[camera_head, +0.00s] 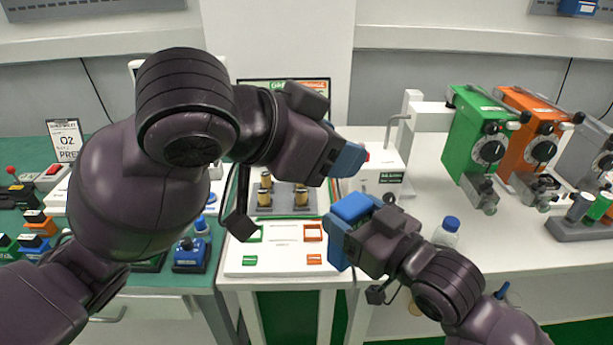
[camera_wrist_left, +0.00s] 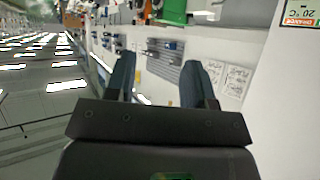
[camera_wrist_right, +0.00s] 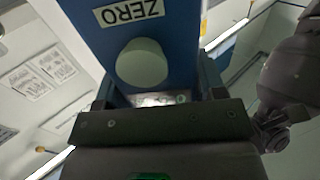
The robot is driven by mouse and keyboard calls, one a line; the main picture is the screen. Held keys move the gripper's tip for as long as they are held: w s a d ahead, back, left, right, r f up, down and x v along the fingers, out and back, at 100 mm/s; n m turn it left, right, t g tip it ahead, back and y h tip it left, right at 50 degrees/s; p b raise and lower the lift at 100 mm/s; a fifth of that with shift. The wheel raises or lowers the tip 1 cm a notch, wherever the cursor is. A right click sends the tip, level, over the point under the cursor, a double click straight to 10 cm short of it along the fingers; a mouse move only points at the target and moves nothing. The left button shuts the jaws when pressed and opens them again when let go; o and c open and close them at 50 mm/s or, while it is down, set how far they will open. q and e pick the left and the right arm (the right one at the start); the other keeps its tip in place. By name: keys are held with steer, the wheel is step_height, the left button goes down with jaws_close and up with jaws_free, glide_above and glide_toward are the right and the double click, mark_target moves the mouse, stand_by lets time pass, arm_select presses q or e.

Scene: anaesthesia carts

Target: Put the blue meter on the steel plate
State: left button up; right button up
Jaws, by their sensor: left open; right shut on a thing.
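The blue meter (camera_head: 353,206) is in my right gripper (camera_head: 343,240), which is shut on it in front of the white bench. In the right wrist view the meter (camera_wrist_right: 185,35) fills the top middle, with a ZERO label and a pale round knob between the fingers. Its underside is hidden in the head view. My left gripper (camera_head: 352,160) is open and empty above the bench, behind the meter; its spread fingers show in the left wrist view (camera_wrist_left: 158,85). A grey plate (camera_head: 262,212) bears several brass cylinders; I cannot tell whether it is the steel plate.
A white board (camera_head: 283,268) with green and orange corner marks lies at the bench front. Green (camera_head: 470,130) and orange (camera_head: 525,140) dial units stand at right. A blue-capped bottle (camera_head: 446,234) stands near the right arm. The green table (camera_head: 140,280) at left holds small devices.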

mark_target(352, 204)
arm_select(q)
step_height(352, 204, down, 4)
steer(key=s+a+n+g+y, duration=0.1)
steer(key=s+a+n+y, duration=0.1)
steer(key=a+y, duration=0.1)
steer(key=x, duration=1.2)
steer(key=shift+w+d+r, duration=0.1)
steer(key=shift+d+r, duration=0.15)
steer(key=shift+c, duration=0.5)
steer(key=c, duration=0.7)
arm_select(e)
steer(key=o, duration=1.2)
